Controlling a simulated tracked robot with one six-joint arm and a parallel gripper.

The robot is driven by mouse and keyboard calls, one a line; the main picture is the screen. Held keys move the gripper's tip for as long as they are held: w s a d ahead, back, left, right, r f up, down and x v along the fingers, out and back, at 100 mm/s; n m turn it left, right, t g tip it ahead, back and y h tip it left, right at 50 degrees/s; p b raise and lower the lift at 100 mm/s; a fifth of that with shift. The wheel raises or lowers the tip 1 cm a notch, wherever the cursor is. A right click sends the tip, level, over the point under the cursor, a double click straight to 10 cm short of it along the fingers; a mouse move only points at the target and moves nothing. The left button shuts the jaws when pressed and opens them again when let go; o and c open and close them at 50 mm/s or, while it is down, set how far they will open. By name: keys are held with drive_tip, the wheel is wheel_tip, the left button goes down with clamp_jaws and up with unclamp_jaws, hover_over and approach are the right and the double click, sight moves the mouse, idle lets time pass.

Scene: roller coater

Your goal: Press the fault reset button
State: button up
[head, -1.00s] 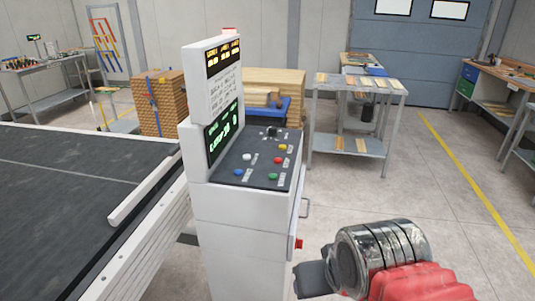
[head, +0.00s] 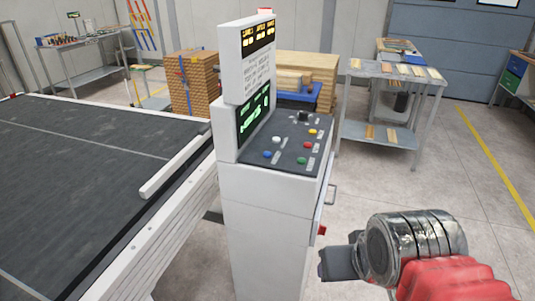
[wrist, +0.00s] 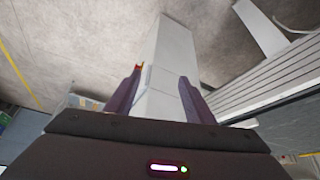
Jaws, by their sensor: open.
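The control panel (head: 285,165) sits on top of a white console in the head view. It carries a white button (head: 277,139), a blue button (head: 267,154), a red button (head: 308,145), a yellow button (head: 313,132), a green button (head: 301,160) and a black knob (head: 303,116). The labels are too small to read, so I cannot tell which is the fault reset. My gripper (head: 338,263) is at the lower right, apart from the console and lower in the picture than the buttons. The wrist view shows its two fingers (wrist: 158,97) apart with nothing between them.
A lit display column (head: 259,55) rises from the console's left side. A red knob (head: 321,230) and a handle (head: 331,193) stick out of its right side. A dark conveyor (head: 85,180) lies left. A shelf cart (head: 385,100) stands behind; the floor at right is clear.

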clamp_jaws()
idle(0.4)
idle(1.1)
